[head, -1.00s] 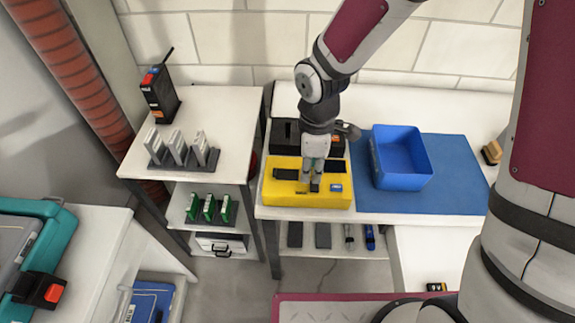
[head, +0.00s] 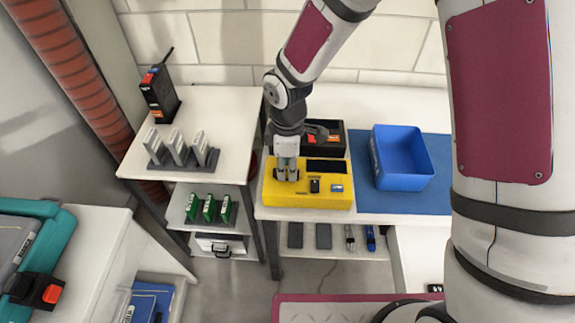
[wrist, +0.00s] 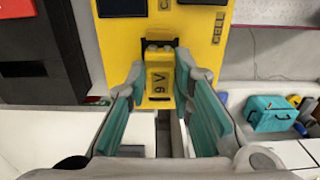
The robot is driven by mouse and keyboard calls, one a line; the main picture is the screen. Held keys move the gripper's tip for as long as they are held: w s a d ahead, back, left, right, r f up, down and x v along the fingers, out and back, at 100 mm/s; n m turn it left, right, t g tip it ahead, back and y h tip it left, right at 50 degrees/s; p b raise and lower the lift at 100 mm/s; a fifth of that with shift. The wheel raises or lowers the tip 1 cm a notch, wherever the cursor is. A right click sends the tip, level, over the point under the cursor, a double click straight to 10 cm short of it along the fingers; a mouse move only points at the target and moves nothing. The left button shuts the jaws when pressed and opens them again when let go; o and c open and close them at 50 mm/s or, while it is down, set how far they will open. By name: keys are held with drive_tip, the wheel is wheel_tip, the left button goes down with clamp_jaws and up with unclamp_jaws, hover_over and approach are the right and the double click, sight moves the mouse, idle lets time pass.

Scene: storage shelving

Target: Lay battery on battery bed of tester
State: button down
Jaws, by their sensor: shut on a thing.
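The yellow tester (head: 300,200) sits on the white bench in the head view, with dark patches, a small black part and a bluish display on top. My gripper (head: 287,175) points down over the tester's left part and hides the dark patch there. In the wrist view my gripper (wrist: 160,80) is shut on a yellow battery (wrist: 160,83) marked "9 V", its end with the terminals toward the tester's labelled side. Dark bed surface (wrist: 167,43) shows beside that end. Whether the battery touches the bed I cannot tell. The battery is hidden in the head view.
A black bin (head: 338,146) stands close behind the tester. A blue bin (head: 403,180) stands on the blue mat (head: 430,203) to the right. A side table at left holds a rack (head: 182,158) of grey-white modules and a black radio-like device (head: 160,95).

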sight(287, 170)
drive_tip(key=shift+f, duration=0.15)
drive_tip(key=c, duration=1.4)
unclamp_jaws()
drive_tip(key=s+d+r+m+p, duration=0.1)
drive_tip(key=d+r+m, duration=0.15)
drive_tip(key=r, duration=0.65)
drive_tip(key=s+d+r+m, duration=0.1)
drive_tip(key=d+r, duration=0.2)
drive_tip(key=r, duration=0.6)
drive_tip(key=s+d+r+m+t, duration=0.1)
drive_tip(key=s+d+r+m, duration=0.2)
drive_tip(key=s+d+m, duration=0.1)
drive_tip(key=s+d+r+m+t, duration=0.1)
drive_tip(key=s+d+r+m, duration=0.3)
drive_tip(key=s, duration=0.5)
drive_tip(key=s+d+r+m+t, duration=0.1)
drive_tip(key=s+d+r+m, duration=0.2)
drive_tip(key=s+d+m, duration=0.3)
drive_tip(key=shift+s+d+r, duration=0.15)
drive_tip(key=shift+s+d, duration=0.25)
drive_tip(key=shift+s, duration=0.3)
